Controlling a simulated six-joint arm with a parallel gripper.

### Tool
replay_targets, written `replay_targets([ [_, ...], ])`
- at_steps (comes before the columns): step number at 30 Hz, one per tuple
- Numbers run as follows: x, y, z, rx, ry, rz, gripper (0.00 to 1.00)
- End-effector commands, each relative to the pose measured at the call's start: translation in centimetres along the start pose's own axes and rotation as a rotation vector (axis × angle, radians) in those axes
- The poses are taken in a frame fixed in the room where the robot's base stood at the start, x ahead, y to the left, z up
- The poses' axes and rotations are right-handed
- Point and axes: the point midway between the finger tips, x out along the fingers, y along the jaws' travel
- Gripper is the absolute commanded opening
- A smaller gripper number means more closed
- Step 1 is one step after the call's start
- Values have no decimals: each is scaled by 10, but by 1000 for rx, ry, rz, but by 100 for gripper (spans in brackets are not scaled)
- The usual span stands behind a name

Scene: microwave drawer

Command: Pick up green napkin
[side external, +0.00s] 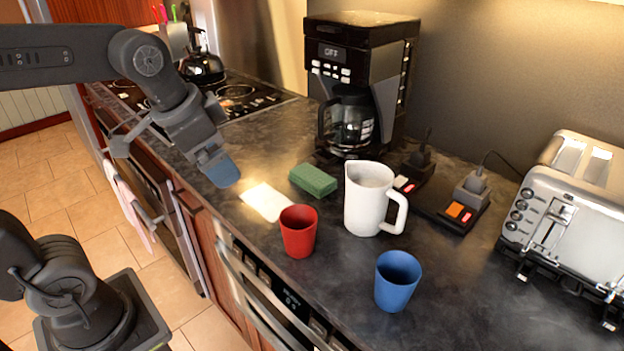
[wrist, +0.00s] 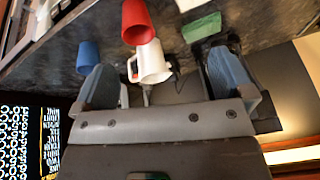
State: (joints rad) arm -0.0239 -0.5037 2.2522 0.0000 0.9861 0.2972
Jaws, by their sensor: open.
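A green block-like thing (side external: 313,180), which I take for the green napkin, lies on the dark counter between the coffee maker and the red cup. It looks thick, more like a sponge than cloth. It also shows at the top of the wrist view (wrist: 202,27), near the right finger. My gripper (side external: 217,166) is above the counter's front edge, to the left of the green thing and apart from it. In the wrist view its two blue-grey fingers are spread wide with nothing held between them.
A flat white patch (side external: 267,201) lies on the counter between my gripper and the red cup (side external: 298,231). A white pitcher (side external: 366,200) stands right of the green thing, with a blue cup (side external: 397,281) in front. The coffee maker (side external: 362,75) is behind; a toaster (side external: 572,215) is far right.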

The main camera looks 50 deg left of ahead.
Motion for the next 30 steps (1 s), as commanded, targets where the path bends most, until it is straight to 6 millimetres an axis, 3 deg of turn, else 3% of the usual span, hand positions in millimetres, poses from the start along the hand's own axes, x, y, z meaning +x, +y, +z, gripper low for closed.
replay_targets([
  [3, 7, -20, -45, 188, -64, 20, 99],
  [8, 28, -46, -98, 449, -137, 66, 99],
  [15, 86, -86, -162, 835, -218, 176, 99],
  [19, 125, -105, -185, 1028, -244, 249, 99],
  [24, 163, -121, -199, 1208, -255, 323, 99],
  [30, 183, -127, -201, 1285, -256, 358, 99],
])
